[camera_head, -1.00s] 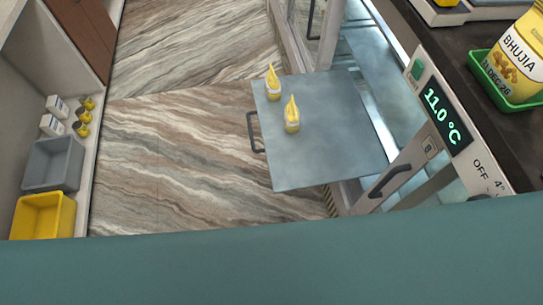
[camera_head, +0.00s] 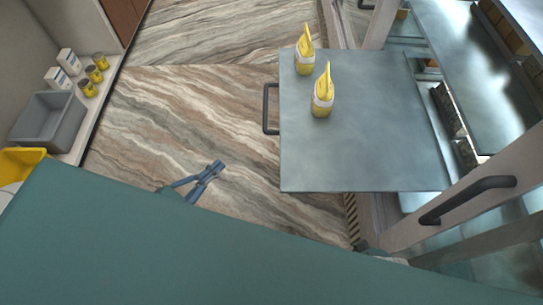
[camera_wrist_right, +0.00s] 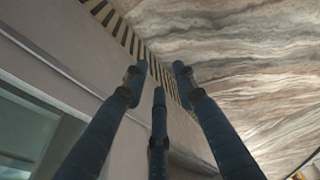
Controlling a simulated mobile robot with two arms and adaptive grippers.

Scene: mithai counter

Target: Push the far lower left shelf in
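The grey metal shelf (camera_head: 375,140) is pulled out over the floor from the cabinet at the right. Its dark handle (camera_head: 268,108) is on its left edge. Two yellow pouches, one farther (camera_head: 305,60) and one nearer (camera_head: 322,98), stand upright on it. My left gripper (camera_head: 217,167) is over the floor, left of and nearer than the shelf, touching nothing visible; its fingertips are too small to judge. My right gripper (camera_wrist_right: 158,82) shows in the right wrist view with its dark fingers apart and empty, near the striped vent and cabinet base.
A cabinet door with a dark handle (camera_head: 466,199) stands open nearer than the shelf. At the left, a ledge holds a grey bin (camera_head: 48,122), a yellow bin (camera_head: 18,160), white boxes and small yellow jars. The marbled floor (camera_head: 200,110) between is clear.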

